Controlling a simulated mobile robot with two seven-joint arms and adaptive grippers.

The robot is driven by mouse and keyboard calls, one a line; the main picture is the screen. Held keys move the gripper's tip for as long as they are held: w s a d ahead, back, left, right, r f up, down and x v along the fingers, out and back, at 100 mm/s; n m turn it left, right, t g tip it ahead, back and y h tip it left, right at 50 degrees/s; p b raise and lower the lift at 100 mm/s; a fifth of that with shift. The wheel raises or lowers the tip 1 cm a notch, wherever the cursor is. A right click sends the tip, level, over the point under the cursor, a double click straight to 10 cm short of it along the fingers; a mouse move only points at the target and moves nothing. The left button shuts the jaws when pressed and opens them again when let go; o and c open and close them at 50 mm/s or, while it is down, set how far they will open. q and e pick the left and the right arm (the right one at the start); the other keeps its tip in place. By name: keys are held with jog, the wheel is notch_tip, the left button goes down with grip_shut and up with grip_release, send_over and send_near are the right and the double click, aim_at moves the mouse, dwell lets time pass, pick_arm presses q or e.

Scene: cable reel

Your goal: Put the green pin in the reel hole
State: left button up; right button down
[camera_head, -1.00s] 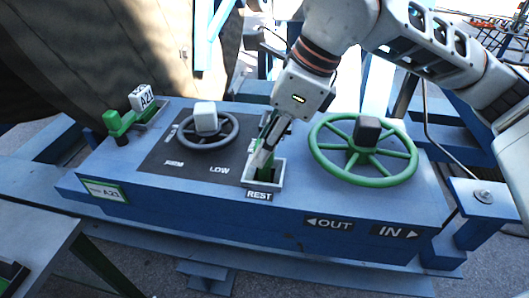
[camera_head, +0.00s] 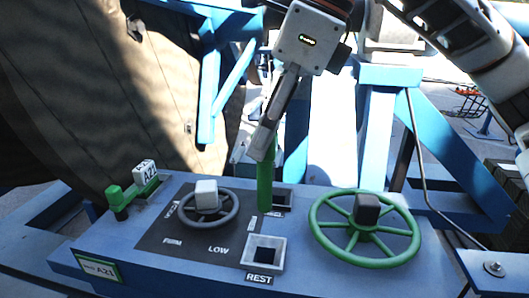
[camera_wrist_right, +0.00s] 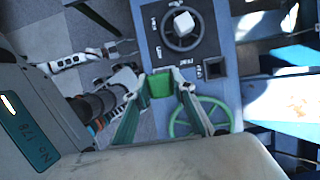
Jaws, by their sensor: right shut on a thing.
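My right gripper (camera_head: 265,150) is shut on the upper part of the green pin (camera_head: 265,186) and holds it upright above the blue console. The pin's lower end is in front of the second square socket (camera_head: 282,199), behind the REST socket. In the right wrist view the pin (camera_wrist_right: 160,84) sits between the fingertips. The REST socket (camera_head: 264,253) is empty and dark inside. The big brown reel (camera_head: 90,90) fills the left of the head view; I cannot make out its hole. My left gripper (camera_wrist_right: 122,48) shows small in the right wrist view, its fingers apart.
Blue frame beams (camera_head: 210,85) stand behind. The air above the console's left is clear.

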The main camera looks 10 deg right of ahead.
jog(key=shift+r+p, duration=2.5)
jog(key=shift+r, duration=1.65)
notch_tip(320, 180, up, 3)
jog(key=shift+f, duration=0.1)
